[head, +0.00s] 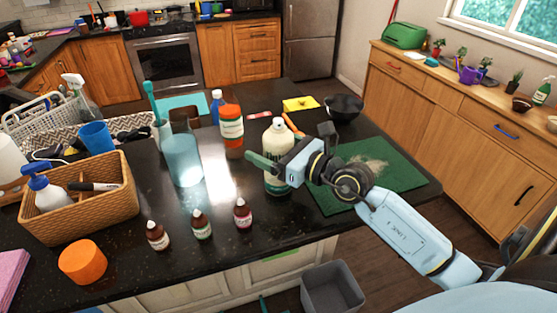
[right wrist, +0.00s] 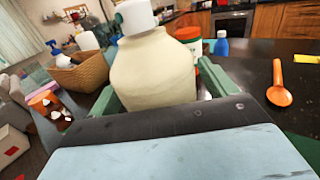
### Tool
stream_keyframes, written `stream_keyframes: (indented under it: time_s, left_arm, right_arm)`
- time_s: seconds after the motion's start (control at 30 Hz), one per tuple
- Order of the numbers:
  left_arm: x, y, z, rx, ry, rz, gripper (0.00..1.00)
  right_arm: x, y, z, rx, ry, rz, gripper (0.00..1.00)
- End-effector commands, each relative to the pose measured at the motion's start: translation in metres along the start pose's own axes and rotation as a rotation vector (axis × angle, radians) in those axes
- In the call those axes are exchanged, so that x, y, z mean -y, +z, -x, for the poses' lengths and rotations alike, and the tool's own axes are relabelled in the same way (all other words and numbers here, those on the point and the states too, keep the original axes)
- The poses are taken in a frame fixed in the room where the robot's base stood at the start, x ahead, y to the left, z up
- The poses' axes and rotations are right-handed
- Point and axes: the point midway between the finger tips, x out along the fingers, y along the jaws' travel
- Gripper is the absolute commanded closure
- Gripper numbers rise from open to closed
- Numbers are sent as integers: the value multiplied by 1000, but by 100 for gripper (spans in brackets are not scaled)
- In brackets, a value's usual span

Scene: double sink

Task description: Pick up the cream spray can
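The cream spray can (head: 277,150) stands upright on the dark counter, with a white cap and a green band low on its body. In the right wrist view the can (right wrist: 155,70) fills the space ahead of the palm, between two green fingers. My right gripper (head: 262,160) is at the can, one finger crossing its near side in the head view. In the right wrist view the fingers of this gripper (right wrist: 160,90) are spread to either side of it, with a small gap at the right. The can's lower part is hidden there. My left gripper is not in view.
An orange-and-white bottle (head: 231,128) and a translucent blue vase (head: 183,158) stand left of the can. Small dropper bottles (head: 201,224) stand near the front edge. A green mat (head: 400,178) lies right, under my arm. An orange spoon (right wrist: 279,88) lies beyond the gripper.

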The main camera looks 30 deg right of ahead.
Motion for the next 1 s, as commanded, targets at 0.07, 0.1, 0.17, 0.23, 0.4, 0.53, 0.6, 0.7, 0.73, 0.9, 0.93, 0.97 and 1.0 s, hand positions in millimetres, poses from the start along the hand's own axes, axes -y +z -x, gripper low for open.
stream_keyframes:
  time_s: [0.07, 0.1, 0.17, 0.23, 0.4, 0.53, 0.6, 0.7, 0.73, 0.9, 0.93, 0.97, 1.0]
  left_arm:
    - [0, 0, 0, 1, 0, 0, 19]
    - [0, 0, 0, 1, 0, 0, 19]
    - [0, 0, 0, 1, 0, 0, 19]
    - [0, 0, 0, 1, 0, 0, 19]
    - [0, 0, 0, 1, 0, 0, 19]
    - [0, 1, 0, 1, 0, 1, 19]
    - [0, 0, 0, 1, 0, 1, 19]
    - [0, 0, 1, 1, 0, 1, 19]
    - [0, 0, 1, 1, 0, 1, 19]
    - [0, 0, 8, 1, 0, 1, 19]
    - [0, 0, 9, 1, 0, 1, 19]
    - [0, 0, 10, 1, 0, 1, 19]
    - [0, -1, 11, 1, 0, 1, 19]
  right_arm:
    - [0, 0, 0, 0, 0, 0, 27]
    - [0, 0, 0, 0, 0, 0, 32]
    - [0, 0, 0, 0, 0, 0, 40]
    - [0, 0, 0, 0, 0, 0, 49]
    - [0, 0, 0, 0, 0, 0, 72]
    - [0, 2, 0, 4, -1, 2, 79]
    - [0, 2, 0, 4, -1, 2, 79]
    - [0, 4, 0, 5, 0, 2, 79]
    - [0, 6, 0, 6, 0, 2, 79]
    - [0, 32, 0, 10, -1, 1, 79]
    - [0, 38, 0, 11, 0, 2, 79]
    - [0, 44, 0, 12, 0, 3, 79]
    - [0, 53, 0, 12, -1, 3, 79]
